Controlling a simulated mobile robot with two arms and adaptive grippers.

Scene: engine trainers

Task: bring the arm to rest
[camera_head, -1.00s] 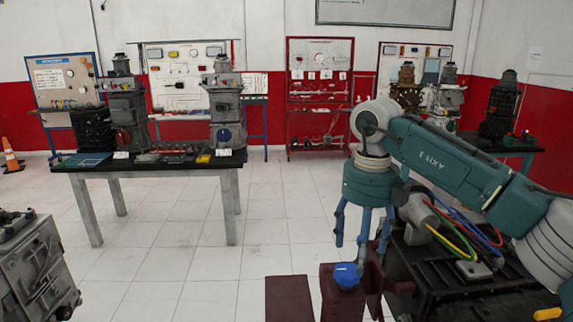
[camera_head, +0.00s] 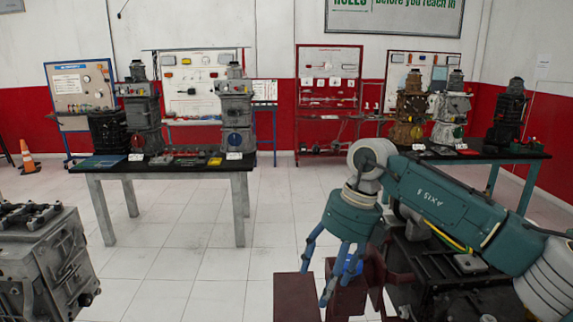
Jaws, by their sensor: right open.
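My right arm (camera_head: 445,200) comes in from the right, a teal robot arm with white joints. Its right gripper (camera_head: 338,275) hangs down from the teal wrist with its blue fingers spread, open and with nothing seen between them. The fingers are in front of a dark red block-like stand (camera_head: 296,297) and a small blue piece (camera_head: 356,267), which they partly hide. I cannot tell whether they touch it. My left gripper is not in view.
A black-topped table (camera_head: 200,166) with engine trainers stands at the left, another (camera_head: 480,153) at the back right. A grey engine unit (camera_head: 48,265) is at the near left. A dark bench (camera_head: 455,275) is under my arm. White floor (camera_head: 215,275) is clear in the middle.

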